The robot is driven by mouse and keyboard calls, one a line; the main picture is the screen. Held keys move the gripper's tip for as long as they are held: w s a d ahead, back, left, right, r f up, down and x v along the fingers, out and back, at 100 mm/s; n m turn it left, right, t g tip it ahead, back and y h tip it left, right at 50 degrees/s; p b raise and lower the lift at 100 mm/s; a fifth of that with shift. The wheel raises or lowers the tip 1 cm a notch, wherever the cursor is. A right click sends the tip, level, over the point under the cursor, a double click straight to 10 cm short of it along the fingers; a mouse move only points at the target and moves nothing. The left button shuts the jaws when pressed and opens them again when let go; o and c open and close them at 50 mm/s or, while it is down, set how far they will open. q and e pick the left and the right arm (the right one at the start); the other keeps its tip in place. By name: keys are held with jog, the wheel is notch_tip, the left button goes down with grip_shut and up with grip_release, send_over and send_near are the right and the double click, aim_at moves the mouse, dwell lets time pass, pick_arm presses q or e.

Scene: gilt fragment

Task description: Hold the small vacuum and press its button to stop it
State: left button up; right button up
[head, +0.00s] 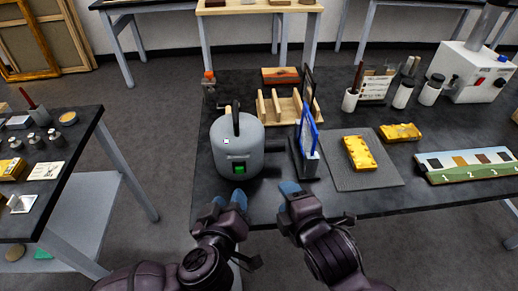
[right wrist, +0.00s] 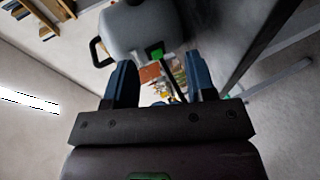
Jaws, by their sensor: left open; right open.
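The small vacuum (head: 237,148) is a grey rounded canister with a dark handle on top. It stands upright on the black table near its front left corner. Its green button (head: 239,169) is low on the side facing me. My left gripper (head: 229,200) is open and empty, just in front of and below the vacuum. My right gripper (head: 289,188) is open and empty, to the right of the vacuum near the table's front edge. In the right wrist view the vacuum (right wrist: 138,28) and green button (right wrist: 157,50) show beyond the open fingers (right wrist: 162,82).
A blue-framed panel (head: 308,132) stands right of the vacuum. A grey mat (head: 372,179) with a gilt piece (head: 359,153) lies further right. A wooden rack (head: 286,108) stands behind. A side table (head: 85,130) with small items is at the left, across a floor gap.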

aim_at(237, 117)
jog(key=w+a+r+n+t+y, duration=0.3)
jog(key=w+a+r+n, duration=0.3)
jog(key=r+n, duration=0.65)
jog(key=w+a+f+n, duration=0.1)
jog(key=w, duration=0.2)
jog(key=w+a, duration=0.1)
jog(key=w, duration=0.2)
jog(key=w+a+f+n, duration=0.1)
jog(key=w+a, duration=0.1)
jog(key=w, duration=0.1)
jog(key=shift+w+f+n, duration=0.3)
jog(key=shift+w+n, duration=0.05)
jog(key=shift+w, duration=0.05)
jog(key=shift+c, duration=0.2)
jog(key=shift+d, duration=0.1)
grip_shut()
pick_arm(q)
grip_shut()
dwell(0.8)
